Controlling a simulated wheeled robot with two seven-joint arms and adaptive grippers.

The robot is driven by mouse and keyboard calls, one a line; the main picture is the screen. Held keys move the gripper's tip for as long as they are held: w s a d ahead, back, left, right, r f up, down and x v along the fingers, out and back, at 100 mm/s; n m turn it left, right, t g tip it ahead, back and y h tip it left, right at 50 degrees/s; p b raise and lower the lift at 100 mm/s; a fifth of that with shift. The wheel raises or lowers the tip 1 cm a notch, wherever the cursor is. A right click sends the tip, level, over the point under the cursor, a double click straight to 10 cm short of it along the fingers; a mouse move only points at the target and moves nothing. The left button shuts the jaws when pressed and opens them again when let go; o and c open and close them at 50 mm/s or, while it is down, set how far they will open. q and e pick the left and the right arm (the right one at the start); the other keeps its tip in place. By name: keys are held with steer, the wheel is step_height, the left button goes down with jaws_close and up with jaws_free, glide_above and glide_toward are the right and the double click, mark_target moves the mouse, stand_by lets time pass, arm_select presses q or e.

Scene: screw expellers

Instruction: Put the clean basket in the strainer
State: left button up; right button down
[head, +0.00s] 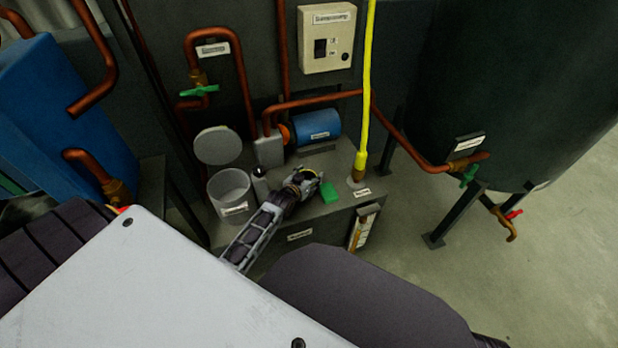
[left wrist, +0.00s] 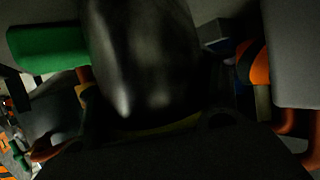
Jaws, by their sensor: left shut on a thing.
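An open grey cylinder (head: 229,188), which looks like the strainer, stands on the dark bench with a label on its front. Its round lid (head: 217,146) is tilted up behind it. My left gripper (head: 305,180) is over the bench, right of the cylinder and apart from it. It is shut on a dark thing whose shape is unclear in the head view. In the left wrist view a dark, glossy, rounded shape (left wrist: 145,60) fills the middle, very close; I cannot tell whether it is the held thing. I cannot pick out the clean basket. My right gripper is not in view.
A blue motor (head: 318,126) and copper pipes stand behind. A yellow hose (head: 367,80) comes down at the bench's right. A dark tank (head: 520,90) stands far right. Bare floor lies below it.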

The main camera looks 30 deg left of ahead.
arm_select(q)
steer(key=o, duration=1.1)
steer(key=shift+f, duration=0.1)
steer(key=shift+c, duration=0.2)
steer(key=shift+r, duration=0.2)
